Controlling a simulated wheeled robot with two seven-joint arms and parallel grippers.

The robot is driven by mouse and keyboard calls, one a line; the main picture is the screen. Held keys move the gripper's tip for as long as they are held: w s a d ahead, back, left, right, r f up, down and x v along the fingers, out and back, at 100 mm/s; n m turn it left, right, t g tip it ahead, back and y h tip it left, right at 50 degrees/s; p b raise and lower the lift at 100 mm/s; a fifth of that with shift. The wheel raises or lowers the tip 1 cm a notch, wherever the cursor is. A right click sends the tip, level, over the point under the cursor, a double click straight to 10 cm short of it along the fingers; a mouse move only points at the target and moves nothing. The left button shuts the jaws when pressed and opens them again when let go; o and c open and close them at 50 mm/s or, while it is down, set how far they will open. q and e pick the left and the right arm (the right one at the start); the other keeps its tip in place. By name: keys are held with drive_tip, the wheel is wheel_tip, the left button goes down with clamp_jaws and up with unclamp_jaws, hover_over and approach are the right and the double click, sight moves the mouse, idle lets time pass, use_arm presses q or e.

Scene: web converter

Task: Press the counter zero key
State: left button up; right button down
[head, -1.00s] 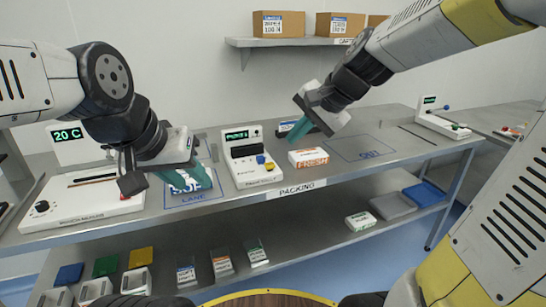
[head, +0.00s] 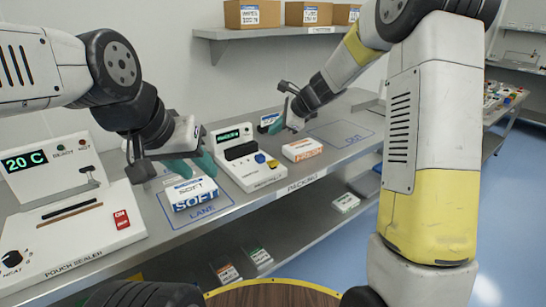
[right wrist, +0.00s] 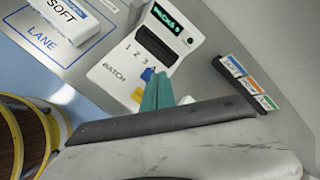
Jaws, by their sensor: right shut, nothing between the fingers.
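The white counter unit (head: 240,160) stands on the bench with a lit green display (head: 234,135), a blue key (head: 260,158) and a yellow key (head: 271,164). In the right wrist view the display (right wrist: 167,17) appears to read PACKS 6; the blue key (right wrist: 147,74) and yellow key (right wrist: 138,95) lie left of my right gripper (right wrist: 158,92). No zero label is legible. My right gripper, also in the head view (head: 278,124), is shut and empty, over the unit's right side. My left gripper (head: 194,166) looks open, just above the SOFT pack.
The SOFT pack (head: 193,196) stands in the LANE outline left of the unit. A FRESH pack (head: 303,150) lies to its right, before the empty OUT area (head: 342,132). The pouch sealer (head: 70,215) fills the left end. A shelf with cartons (head: 252,15) hangs above.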

drive_tip(key=shift+f, duration=0.1)
approach(271, 161)
drive_tip(key=shift+w+a+f, duration=0.65)
drive_tip(key=shift+w+a, duration=0.25)
drive_tip(key=shift+a, duration=0.05)
drive_tip(key=shift+w+a+f, duration=0.6)
drive_tip(key=shift+w+a, duration=0.3)
drive_tip(key=shift+a, duration=0.05)
drive_tip(key=shift+f, duration=0.1)
idle(0.6)
drive_tip(key=shift+f, duration=0.3)
drive_tip(key=shift+f, duration=0.85)
idle(0.8)
drive_tip(key=shift+r, duration=1.25)
drive_tip(key=shift+r, duration=2.55)
